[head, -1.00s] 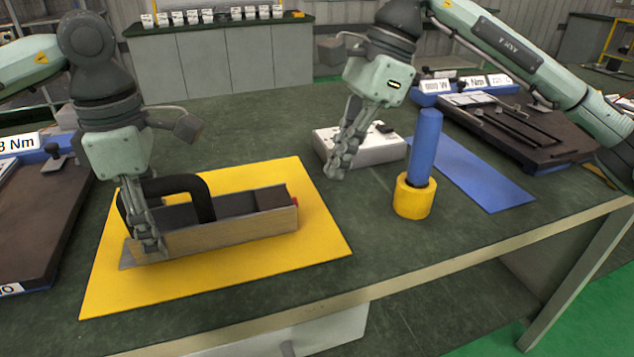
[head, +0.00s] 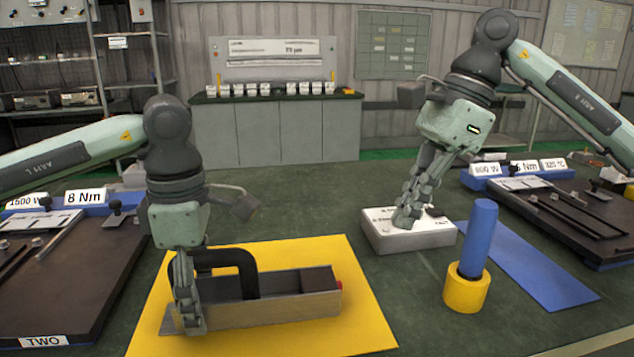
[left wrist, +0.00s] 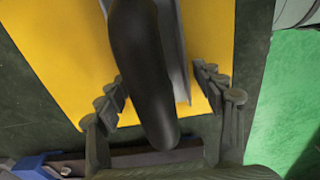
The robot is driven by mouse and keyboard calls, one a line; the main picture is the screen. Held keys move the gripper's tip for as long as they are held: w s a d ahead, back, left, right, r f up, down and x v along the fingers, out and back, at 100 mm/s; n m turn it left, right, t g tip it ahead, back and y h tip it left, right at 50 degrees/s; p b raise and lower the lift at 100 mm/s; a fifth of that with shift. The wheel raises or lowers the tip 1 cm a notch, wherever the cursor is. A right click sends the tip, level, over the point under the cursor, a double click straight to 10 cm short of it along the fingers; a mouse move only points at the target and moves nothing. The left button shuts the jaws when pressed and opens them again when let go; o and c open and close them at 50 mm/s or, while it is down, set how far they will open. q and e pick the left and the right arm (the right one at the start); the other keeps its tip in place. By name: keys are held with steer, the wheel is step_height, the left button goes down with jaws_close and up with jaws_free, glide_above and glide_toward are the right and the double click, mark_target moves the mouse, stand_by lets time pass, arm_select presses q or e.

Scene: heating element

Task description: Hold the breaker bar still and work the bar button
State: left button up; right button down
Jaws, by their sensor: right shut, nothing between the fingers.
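A long grey metal bar (head: 275,307) with a black arched handle (head: 235,258) and a small red button (head: 340,285) at its right end lies on a yellow mat (head: 365,305). My left gripper (head: 188,322) is at the bar's left end. In the left wrist view its fingers (left wrist: 160,100) are spread apart on either side of the black handle (left wrist: 143,75), with gaps showing on both sides. My right gripper (head: 405,223) is shut and empty, its fingertips over the top of a white box (head: 385,241). Whether they touch the box is unclear.
A blue cylinder (head: 479,235) stands upright in a yellow ring (head: 467,293) right of the white box. A blue mat (head: 545,270) lies beyond it. Dark boards flank the table at left (head: 75,285) and right (head: 585,215).

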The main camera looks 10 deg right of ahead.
arm_select(q)
steer(key=shift+r, duration=0.1)
step_height(320, 180, up, 12)
steer(key=shift+f, duration=0.1)
stand_by(0.6)
step_height(320, 180, down, 12)
steer(key=shift+r, duration=0.15)
steer(key=shift+f, duration=0.2)
arm_select(e)
steer(key=shift+a+f, duration=0.15)
steer(key=shift+f, duration=0.35)
arm_select(q)
steer(key=shift+r, duration=0.1)
